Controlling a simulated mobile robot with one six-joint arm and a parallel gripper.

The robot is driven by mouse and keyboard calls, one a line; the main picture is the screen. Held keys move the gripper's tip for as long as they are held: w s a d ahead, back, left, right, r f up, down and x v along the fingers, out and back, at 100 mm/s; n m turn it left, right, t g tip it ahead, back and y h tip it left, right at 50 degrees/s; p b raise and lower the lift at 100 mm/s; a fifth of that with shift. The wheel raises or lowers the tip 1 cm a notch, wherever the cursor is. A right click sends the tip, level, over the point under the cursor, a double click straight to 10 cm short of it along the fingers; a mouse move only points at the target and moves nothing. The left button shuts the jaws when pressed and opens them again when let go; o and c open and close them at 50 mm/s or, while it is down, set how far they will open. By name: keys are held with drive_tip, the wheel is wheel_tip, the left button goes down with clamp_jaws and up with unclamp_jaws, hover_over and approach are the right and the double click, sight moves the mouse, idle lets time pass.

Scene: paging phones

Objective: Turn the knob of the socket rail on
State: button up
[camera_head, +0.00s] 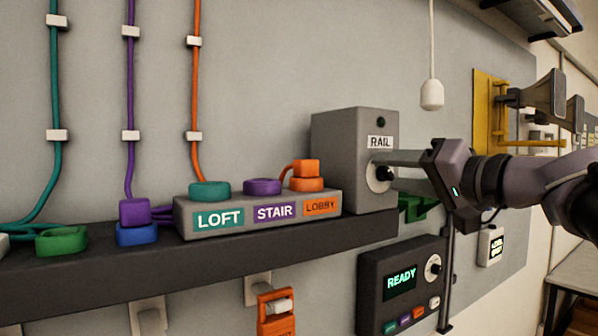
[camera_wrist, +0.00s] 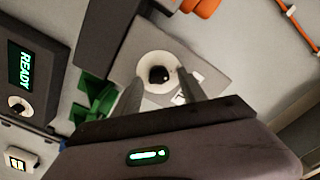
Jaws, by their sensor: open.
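The rail control is a grey box (camera_head: 352,150) labelled RAIL, standing at the right end of the dark shelf. Its black knob on a white round dial (camera_head: 384,174) is on the front face, below the label. In the wrist view the black knob (camera_wrist: 158,75) sits in the middle of its white dial, between my fingertips. My gripper (camera_wrist: 158,88) is open, with one finger on each side of the knob. In the head view my gripper (camera_head: 394,168) reaches the dial from the right. I cannot tell whether the fingers touch the knob.
The grey socket rail (camera_head: 258,212) carries LOFT, STAIR and LOBBY labels; an orange plug (camera_head: 306,168) sits at LOBBY. A dark READY panel (camera_head: 402,284) with its own knob is below. A green bracket (camera_head: 417,207) lies just under my gripper. A white pull cord (camera_head: 431,94) hangs above.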

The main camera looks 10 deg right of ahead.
clamp_jaws()
drive_tip(key=m, duration=0.4)
drive_tip(key=shift+d+m, duration=0.1)
drive_tip(key=shift+m, duration=0.2)
drive_tip(key=m+p, duration=0.2)
drive_tip(key=m, duration=0.2)
drive_tip(key=shift+f+m, duration=0.1)
drive_tip(key=shift+m, duration=0.2)
drive_tip(key=m+p, duration=0.2)
drive_tip(key=m, duration=0.3)
drive_tip(key=shift+f, duration=0.1)
drive_tip(key=shift+f+m+p, duration=0.15)
drive_tip(key=shift+m+p, duration=1.05)
drive_tip(key=shift+m, duration=0.6)
